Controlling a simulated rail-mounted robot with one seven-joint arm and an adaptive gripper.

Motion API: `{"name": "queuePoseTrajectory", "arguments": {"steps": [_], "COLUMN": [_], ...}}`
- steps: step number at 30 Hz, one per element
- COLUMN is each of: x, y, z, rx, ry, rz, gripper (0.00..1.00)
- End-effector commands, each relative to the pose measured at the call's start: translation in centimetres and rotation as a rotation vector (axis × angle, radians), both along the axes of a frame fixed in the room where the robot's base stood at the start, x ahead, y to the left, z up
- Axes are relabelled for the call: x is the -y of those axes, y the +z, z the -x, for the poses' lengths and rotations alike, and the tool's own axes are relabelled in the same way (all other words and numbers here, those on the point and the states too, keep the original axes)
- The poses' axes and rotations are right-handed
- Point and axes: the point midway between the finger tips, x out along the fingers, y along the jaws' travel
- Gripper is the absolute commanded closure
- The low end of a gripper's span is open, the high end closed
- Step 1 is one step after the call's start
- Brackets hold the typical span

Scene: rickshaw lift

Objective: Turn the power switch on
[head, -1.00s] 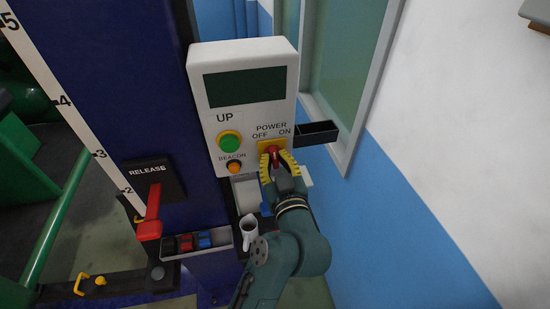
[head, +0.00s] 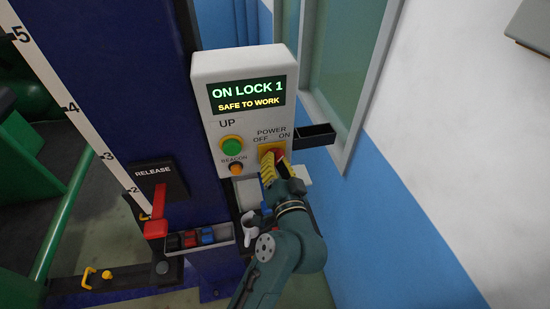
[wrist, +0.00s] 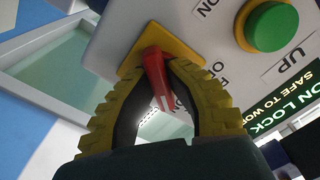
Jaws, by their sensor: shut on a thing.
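The power switch is a red rotary knob on a yellow plate at the lower right of the white control box (head: 243,65). In the head view the red knob (head: 280,154) shows beside my fingers. In the wrist view the red knob (wrist: 156,75) sits between my two yellow ribbed fingers. My gripper (head: 272,160) is shut on the knob, with its fingertips close to the yellow plate; it also shows in the wrist view (wrist: 160,68). The display (head: 247,97) is lit and reads "ON LOCK 1" and "SAFE TO WORK".
A green UP button (head: 231,145) and an orange beacon button (head: 236,168) are left of the switch. A black holder (head: 314,135) juts out right of the box.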

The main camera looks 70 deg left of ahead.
Motion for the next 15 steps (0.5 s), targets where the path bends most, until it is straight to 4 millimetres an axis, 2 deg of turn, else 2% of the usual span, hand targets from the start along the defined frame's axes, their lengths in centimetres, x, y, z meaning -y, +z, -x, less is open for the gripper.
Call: {"name": "queuePoseTrajectory", "arguments": {"steps": [15], "x": [-0.04], "y": [-0.17], "z": [0.02], "rx": [-0.051], "ry": [0.0], "rz": [-0.006], "gripper": [1.0]}}
